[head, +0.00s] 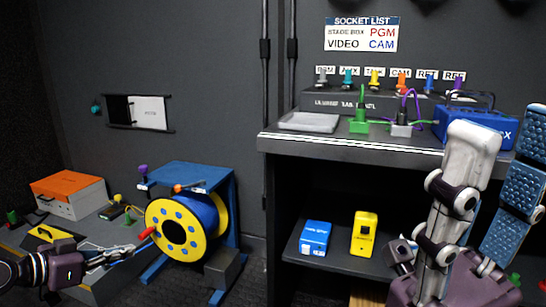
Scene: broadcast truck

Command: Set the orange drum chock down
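The yellow and blue cable drum (160,214) sits in that stand. A red-orange grip-shaped piece (147,233) shows at the drum's left rim. My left gripper (128,250) comes in from the left, its fingertips just left of the drum and close below this piece. I cannot tell whether its slim fingers are apart or touching. My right gripper (500,135) is large at the right, fingers spread, nothing seen between them.
An orange and white box (68,196) and a yellow item (50,233) are on the low grey surface at left. A dark desk (350,147) carries a grey tray (309,122), plugs and a blue case (480,128). Its shelf holds blue (315,238) and yellow (364,234) boxes.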

